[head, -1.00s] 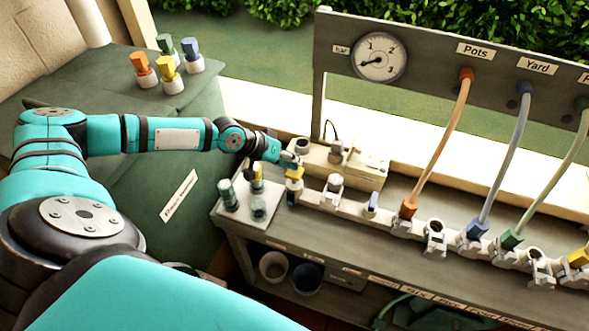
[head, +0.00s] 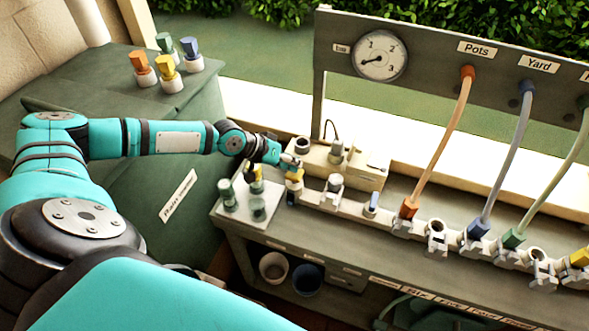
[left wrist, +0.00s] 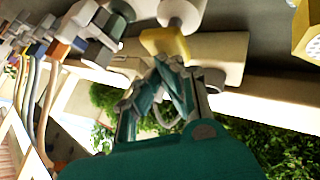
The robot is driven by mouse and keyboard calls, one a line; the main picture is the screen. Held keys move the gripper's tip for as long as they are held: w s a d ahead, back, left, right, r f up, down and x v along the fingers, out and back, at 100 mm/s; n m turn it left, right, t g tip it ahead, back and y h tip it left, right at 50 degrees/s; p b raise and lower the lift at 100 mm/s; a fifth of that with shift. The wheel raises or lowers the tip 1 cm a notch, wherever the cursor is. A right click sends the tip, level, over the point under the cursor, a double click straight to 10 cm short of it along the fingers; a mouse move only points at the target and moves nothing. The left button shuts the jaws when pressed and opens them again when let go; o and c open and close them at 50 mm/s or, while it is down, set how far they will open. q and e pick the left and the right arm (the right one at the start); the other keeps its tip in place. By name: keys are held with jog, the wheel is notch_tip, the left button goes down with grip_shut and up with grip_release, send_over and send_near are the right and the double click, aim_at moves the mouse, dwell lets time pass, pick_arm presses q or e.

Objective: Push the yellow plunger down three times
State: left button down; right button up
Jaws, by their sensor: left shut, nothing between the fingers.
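The yellow plunger (head: 295,175) stands at the left end of the white pipe row on the bench. In the left wrist view, its yellow cap (left wrist: 166,45) is just beyond my fingertips. My left gripper (head: 290,163) is at the top of the cap; its fingers (left wrist: 166,66) are closed together with nothing between them. The fingertips appear to touch the cap, but I cannot tell for sure. The fingers partly hide the cap in the head view. My right gripper is not in view.
A pressure gauge (head: 380,53) is on the back panel, its needle at the lower left. A tray (head: 262,216) with several capped fittings is left of the plunger. A pale box (head: 357,172) sits behind the pipe row. An orange hose (head: 441,140) is further right.

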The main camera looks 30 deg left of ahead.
pick_arm(q)
jog(key=shift+s+f+b, duration=0.1)
jog(key=shift+f+b, duration=0.2)
jog(key=shift+f, duration=0.3)
jog(key=shift+r, duration=0.1)
jog(key=shift+r+p, duration=1.15)
notch_tip(320, 180, up, 6)
jog(key=p, duration=0.5)
jog(key=shift+p, duration=0.3)
dwell(1.5)
